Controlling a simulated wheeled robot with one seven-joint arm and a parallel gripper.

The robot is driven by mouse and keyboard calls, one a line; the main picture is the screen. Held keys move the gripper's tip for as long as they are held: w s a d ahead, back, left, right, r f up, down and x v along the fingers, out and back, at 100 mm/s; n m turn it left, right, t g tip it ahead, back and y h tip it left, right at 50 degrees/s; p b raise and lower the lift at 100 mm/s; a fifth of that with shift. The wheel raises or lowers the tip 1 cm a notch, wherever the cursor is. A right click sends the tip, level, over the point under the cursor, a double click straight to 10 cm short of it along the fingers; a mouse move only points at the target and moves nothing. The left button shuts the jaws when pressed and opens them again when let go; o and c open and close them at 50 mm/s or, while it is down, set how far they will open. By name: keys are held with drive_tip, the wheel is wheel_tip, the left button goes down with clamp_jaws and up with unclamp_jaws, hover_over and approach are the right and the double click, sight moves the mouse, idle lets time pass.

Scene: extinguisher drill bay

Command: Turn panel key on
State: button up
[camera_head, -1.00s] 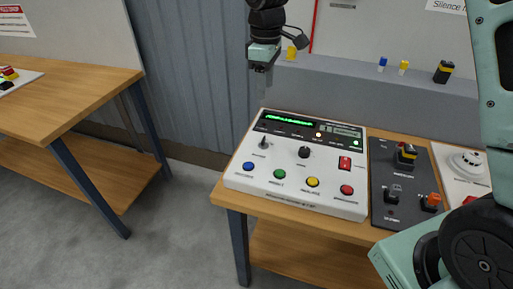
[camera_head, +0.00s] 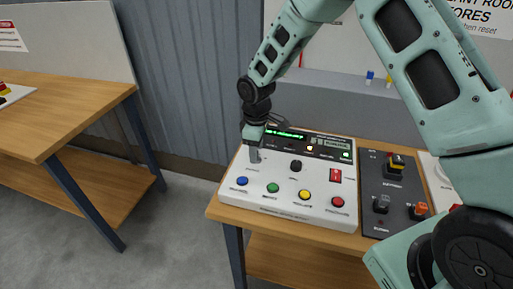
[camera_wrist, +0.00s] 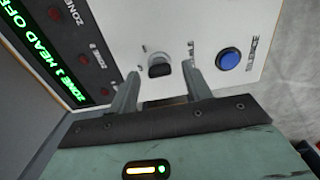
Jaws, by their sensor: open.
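The white control panel (camera_head: 310,209) lies on the wooden bench. Its black key switch (camera_wrist: 159,66) shows in the wrist view, just beyond and between my fingertips. In the head view my gripper (camera_head: 255,158) is over the panel's left side and hides the key switch. In the wrist view my gripper (camera_wrist: 160,83) is open, with one finger on each side of the switch. I cannot tell whether the fingers touch it. The blue button (camera_wrist: 229,60) is to the right of the switch in the wrist view.
The panel also has a black knob (camera_head: 296,166), a red rocker switch (camera_head: 335,175) and a green-lit display (camera_head: 287,133). A dark panel (camera_head: 377,205) with switches stands to its right. Another wooden table (camera_head: 80,115) is at the left, with floor between.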

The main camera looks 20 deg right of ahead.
drive_tip(key=shift+f, duration=0.4)
drive_tip(key=shift+c, duration=0.3)
drive_tip(key=c, duration=0.9)
drive_tip(key=shift+c, duration=0.2)
drive_tip(key=m+b, duration=0.1)
drive_tip(key=m, duration=0.2)
drive_tip(key=shift+m+b, duration=0.3)
drive_tip(key=shift+b, duration=0.1)
drive_tip(key=m, duration=0.2)
drive_tip(key=shift+m+b, duration=0.4)
drive_tip(key=m+b, duration=0.1)
drive_tip(key=m, duration=0.4)
drive_tip(key=shift+m, duration=0.4)
